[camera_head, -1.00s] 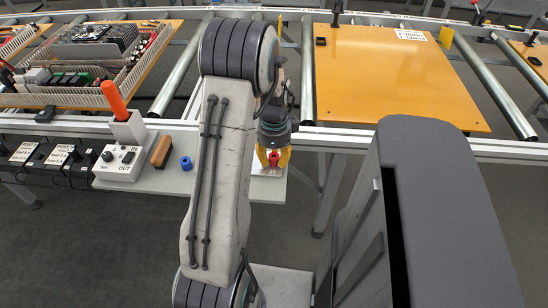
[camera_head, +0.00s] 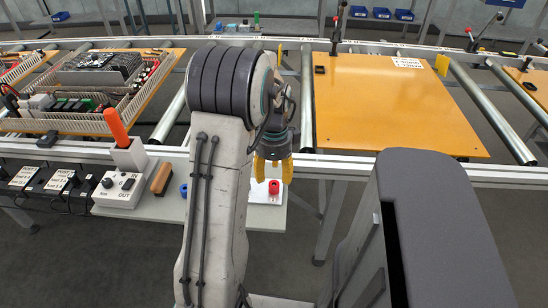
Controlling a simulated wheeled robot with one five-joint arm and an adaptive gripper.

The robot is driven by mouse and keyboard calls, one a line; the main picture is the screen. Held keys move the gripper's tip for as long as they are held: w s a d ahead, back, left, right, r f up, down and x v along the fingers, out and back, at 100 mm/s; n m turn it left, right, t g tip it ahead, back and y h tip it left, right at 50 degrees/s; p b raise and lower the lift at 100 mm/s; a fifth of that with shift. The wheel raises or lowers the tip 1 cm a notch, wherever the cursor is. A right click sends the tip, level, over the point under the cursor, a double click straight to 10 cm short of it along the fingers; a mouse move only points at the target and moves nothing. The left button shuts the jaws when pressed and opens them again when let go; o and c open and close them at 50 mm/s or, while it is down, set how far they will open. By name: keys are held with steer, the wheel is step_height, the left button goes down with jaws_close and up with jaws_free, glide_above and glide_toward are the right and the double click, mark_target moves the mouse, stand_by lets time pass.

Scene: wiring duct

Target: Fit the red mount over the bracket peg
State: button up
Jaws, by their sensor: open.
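The red mount (camera_head: 274,187) stands on a small white plate at the right end of the light grey shelf. It looks upright, and its lower part and any bracket peg under it are too small to make out. My gripper (camera_head: 273,178) is just above and around the top of the red mount in the picture. Whether a fingertip touches the mount cannot be told.
A blue ring-like piece (camera_head: 184,190) and a brown block (camera_head: 162,178) lie on the shelf to the left. A white control box (camera_head: 119,190) with an orange handle (camera_head: 117,128) stands further left. A wooden panel (camera_head: 395,110) rests on the conveyor behind.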

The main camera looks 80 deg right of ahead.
step_height(320, 180, up, 6)
stand_by(0.4)
steer(key=shift+r, duration=0.1)
stand_by(0.5)
steer(key=w+a+f+n+y, duration=0.1)
steer(key=w+a+f+n, duration=0.15)
steer(key=a+n, duration=0.95)
steer(key=w+a+r+n+t+p, duration=0.1)
steer(key=w+a+r+n+p, duration=0.1)
steer(key=w+a+r+n, duration=0.3)
steer(key=w+a+r+n+t+p, duration=0.1)
steer(key=w+a+r+n+p, duration=0.2)
steer(key=a+n, duration=0.7)
steer(key=w+a+r+n+t+h+p, duration=0.1)
steer(key=w+a+r+n+p, duration=0.1)
steer(key=w+a+r+n, duration=0.5)
steer(key=w+a+n, duration=0.1)
steer(key=w+a, duration=0.2)
steer(key=a, duration=0.3)
steer(key=shift+w+r+p, duration=0.2)
steer(key=shift+r+p, duration=0.1)
steer(key=shift+r, duration=0.1)
